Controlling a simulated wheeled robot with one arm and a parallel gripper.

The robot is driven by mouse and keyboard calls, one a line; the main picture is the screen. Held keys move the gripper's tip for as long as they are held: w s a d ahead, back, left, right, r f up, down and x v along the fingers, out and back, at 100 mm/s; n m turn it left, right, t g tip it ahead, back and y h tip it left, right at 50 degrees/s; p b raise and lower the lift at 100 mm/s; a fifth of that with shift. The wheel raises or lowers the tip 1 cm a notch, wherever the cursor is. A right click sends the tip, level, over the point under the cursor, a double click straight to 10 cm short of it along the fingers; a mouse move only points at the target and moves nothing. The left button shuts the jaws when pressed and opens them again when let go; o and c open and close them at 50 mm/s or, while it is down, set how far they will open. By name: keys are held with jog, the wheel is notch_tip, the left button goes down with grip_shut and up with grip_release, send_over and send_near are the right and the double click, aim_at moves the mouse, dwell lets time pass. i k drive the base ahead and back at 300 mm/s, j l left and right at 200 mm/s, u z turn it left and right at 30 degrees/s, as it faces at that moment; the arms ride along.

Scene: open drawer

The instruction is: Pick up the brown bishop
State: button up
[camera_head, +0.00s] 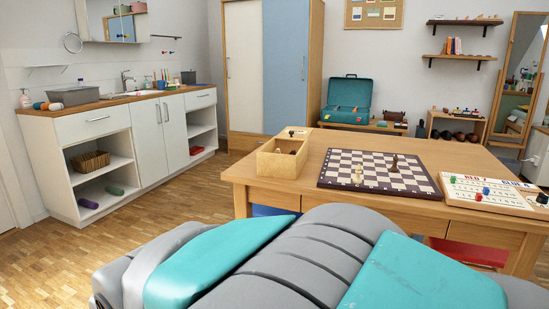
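A dark brown chess piece (395,164) stands upright on the right half of the chessboard (345,183); it is too small to tell whether it is the bishop. A pale chess piece (358,175) stands near the board's front edge. The board lies on the wooden table (272,185). A light wooden box (281,169) stands at the table's left edge, with a dark item partly visible inside. My gripper is not in view.
A score board (485,194) with small coloured pieces lies right of the chessboard. My grey and teal body fills the foreground before the table. A white counter (95,128) stands left, with open wooden floor (45,258) before it.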

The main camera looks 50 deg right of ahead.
aim_at(393, 169)
jog(key=z, duration=2.25)
